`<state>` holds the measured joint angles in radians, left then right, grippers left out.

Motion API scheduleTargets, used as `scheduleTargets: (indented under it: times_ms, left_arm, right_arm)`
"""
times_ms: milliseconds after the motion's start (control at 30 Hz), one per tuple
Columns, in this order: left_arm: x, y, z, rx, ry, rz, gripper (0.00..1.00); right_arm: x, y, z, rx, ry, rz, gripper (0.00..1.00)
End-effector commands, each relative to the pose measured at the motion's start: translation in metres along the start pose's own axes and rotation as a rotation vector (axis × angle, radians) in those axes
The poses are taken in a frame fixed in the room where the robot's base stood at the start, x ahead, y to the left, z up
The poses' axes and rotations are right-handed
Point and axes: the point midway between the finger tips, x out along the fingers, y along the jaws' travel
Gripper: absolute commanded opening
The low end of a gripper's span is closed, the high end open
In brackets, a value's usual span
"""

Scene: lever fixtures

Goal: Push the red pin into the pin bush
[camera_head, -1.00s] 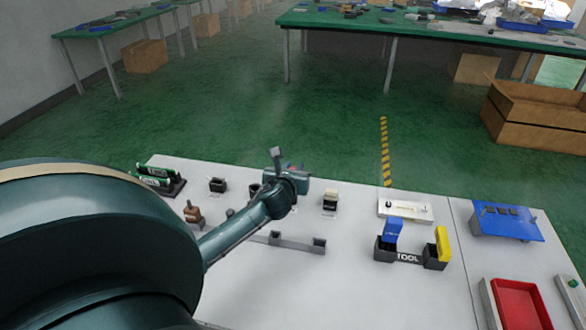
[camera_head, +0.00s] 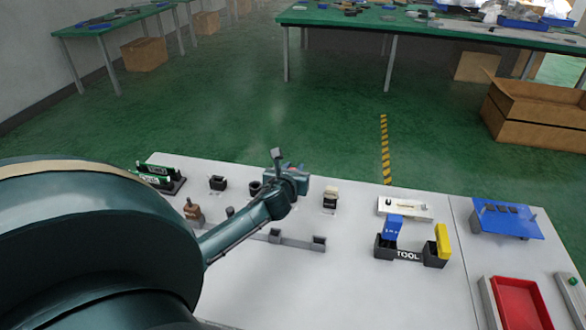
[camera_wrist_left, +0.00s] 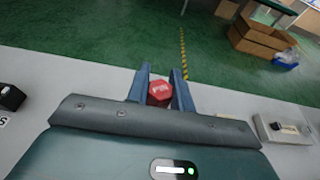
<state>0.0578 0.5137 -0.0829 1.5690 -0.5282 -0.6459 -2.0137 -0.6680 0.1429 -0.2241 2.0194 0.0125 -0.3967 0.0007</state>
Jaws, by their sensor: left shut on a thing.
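The red pin (camera_wrist_left: 160,91) shows in the left wrist view as a red, faceted head with pale lettering between the two blue fingers. My left gripper (camera_wrist_left: 161,80) is shut on it. In the head view my left gripper (camera_head: 290,172) is over the back part of the white table, and only a sliver of red shows at it. The pin's lower part and the pin bush are hidden behind the gripper, so I cannot tell whether the pin is in the bush. My right gripper is not in view.
On the white table (camera_head: 270,280), a black and cream fixture (camera_head: 331,200) stands just right of the gripper. Dark sockets (camera_head: 218,184) stand to its left. A grey rail (camera_head: 297,241) lies in front. A TOOL holder (camera_head: 408,254) and a red tray (camera_head: 520,300) are farther right.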

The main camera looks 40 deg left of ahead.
Motion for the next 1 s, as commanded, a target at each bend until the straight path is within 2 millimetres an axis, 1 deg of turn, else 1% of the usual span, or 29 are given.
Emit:
scheduleTargets:
  times_ms: [500, 1000]
  left_arm:
    - [0.004, 0.0, -0.013, 0.0, 0.0, 0.0, 0.0]
    - [0.008, 0.0, -0.025, 0.0, 0.0, 0.0, 0.0]
  right_arm:
    - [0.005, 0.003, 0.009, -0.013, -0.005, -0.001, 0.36]
    - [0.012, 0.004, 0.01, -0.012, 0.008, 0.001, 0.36]
